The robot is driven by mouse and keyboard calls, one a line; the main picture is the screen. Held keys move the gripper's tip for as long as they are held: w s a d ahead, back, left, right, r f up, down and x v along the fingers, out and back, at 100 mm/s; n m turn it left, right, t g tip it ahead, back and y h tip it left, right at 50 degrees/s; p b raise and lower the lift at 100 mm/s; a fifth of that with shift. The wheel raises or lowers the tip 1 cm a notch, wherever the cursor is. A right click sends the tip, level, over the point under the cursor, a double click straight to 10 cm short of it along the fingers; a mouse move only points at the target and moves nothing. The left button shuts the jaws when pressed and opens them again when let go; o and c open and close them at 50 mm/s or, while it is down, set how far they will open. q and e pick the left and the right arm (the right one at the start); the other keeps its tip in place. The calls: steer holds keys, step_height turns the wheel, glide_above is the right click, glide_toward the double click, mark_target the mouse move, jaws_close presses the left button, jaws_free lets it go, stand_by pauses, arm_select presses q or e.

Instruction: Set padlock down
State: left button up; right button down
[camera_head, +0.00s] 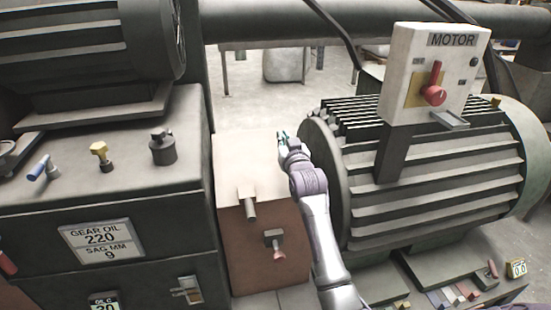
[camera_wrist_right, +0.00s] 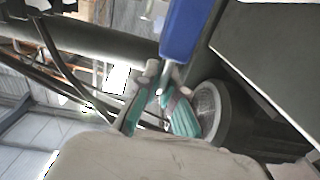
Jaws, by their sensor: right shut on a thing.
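My right gripper (camera_head: 283,140) is above the top of a brown cabinet, between the gear-oil box and the ribbed motor. It is small and mostly hidden by its own wrist there. In the right wrist view, its teal-padded fingers (camera_wrist_right: 158,112) are shut on a blue object with a silvery metal end, seemingly the padlock (camera_wrist_right: 183,32). The grip is on the metal end, and the blue body extends up in the picture. The padlock cannot be made out clearly in the head view. My left gripper is not in view.
The brown cabinet (camera_head: 228,165) has a pale, mostly clear top and levers on its front. The dark gear-oil box (camera_head: 140,215) carries a blue-handled item (camera_head: 40,168), a yellow fitting (camera_head: 100,155) and a dark knob (camera_head: 162,147). The motor (camera_head: 440,185) and its switch box (camera_head: 405,60) stand right.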

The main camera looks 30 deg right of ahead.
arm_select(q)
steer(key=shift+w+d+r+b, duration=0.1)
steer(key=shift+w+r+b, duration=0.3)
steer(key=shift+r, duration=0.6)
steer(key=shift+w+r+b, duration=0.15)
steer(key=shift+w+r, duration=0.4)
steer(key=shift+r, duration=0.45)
arm_select(e)
steer(key=shift+w+a+f, duration=0.2)
steer(key=shift+a+f, duration=0.1)
steer(key=shift+f, duration=0.6)
steer(key=shift+w+a+f, duration=0.2)
steer(key=shift+a+f, duration=0.15)
steer(key=shift+f, duration=0.55)
steer(key=shift+w+a+f, duration=0.2)
steer(key=shift+a+f, duration=0.1)
steer(key=shift+f, duration=0.6)
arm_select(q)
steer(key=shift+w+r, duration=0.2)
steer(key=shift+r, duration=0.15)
arm_select(e)
steer(key=shift+f, duration=0.55)
steer(key=c, duration=1.3)
jaws_free()
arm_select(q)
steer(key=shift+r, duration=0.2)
